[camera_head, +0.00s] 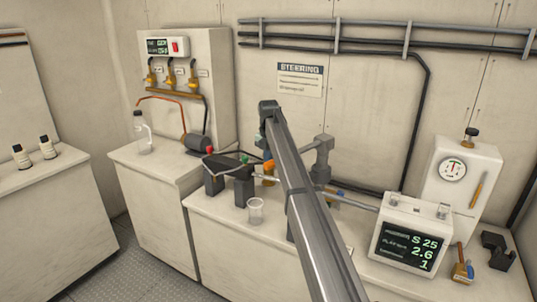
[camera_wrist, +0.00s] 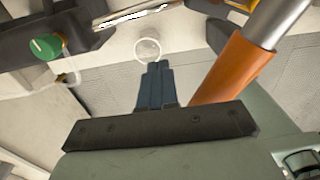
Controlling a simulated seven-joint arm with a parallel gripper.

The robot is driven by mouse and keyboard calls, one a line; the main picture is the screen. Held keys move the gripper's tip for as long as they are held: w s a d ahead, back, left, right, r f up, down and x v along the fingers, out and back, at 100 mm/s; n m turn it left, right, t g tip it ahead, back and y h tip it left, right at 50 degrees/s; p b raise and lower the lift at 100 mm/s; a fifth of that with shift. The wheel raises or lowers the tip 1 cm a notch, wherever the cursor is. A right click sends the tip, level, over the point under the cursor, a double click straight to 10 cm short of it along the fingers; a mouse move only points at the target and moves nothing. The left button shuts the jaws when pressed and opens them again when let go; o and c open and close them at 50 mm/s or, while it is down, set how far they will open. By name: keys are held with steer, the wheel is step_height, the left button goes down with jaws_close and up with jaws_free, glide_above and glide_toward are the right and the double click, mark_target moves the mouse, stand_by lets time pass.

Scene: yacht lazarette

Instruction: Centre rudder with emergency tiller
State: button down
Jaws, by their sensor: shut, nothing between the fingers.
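The tiller's orange grip (camera_wrist: 219,68) and silver shaft (camera_wrist: 276,22) show in the wrist view, just right of my gripper (camera_wrist: 157,66). My dark blue fingers are shut and empty; the grip looks very close beside them, but I cannot tell whether they touch. In the head view a bit of the orange grip (camera_head: 268,167) shows; my arm hides most of the tiller and my gripper. A grey upright fitting (camera_head: 322,155) stands behind my arm, and a silver rod (camera_head: 352,203) runs right from near it. The display box (camera_head: 410,243) reads S 25, PLAY, 2.6 and 1.
A clear beaker (camera_head: 255,210) stands on the bench front, near black blocks (camera_head: 228,182) with a green knob (camera_wrist: 46,46). A gauge box (camera_head: 462,178) and a black bracket (camera_head: 497,250) are at right. A bottle (camera_head: 141,133) and valve panel (camera_head: 180,85) are at left.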

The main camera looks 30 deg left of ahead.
stand_by(0.4)
steer(key=shift+s+d, duration=0.25)
steer(key=shift+d, duration=0.25)
steer(key=shift+s+d, duration=0.2)
steer(key=shift+d, duration=0.25)
steer(key=shift+s+d, duration=0.1)
steer(key=shift+d, duration=0.05)
steer(key=shift+s+d, duration=0.3)
steer(key=shift+d, duration=0.3)
steer(key=shift+s+d, duration=0.3)
steer(key=shift+d, duration=0.3)
steer(key=shift+s+d, duration=0.1)
steer(key=shift+d, duration=0.05)
steer(key=shift+s+d, duration=0.25)
steer(key=shift+d, duration=0.4)
steer(key=shift+s+d, duration=0.25)
steer(key=shift+d, duration=0.5)
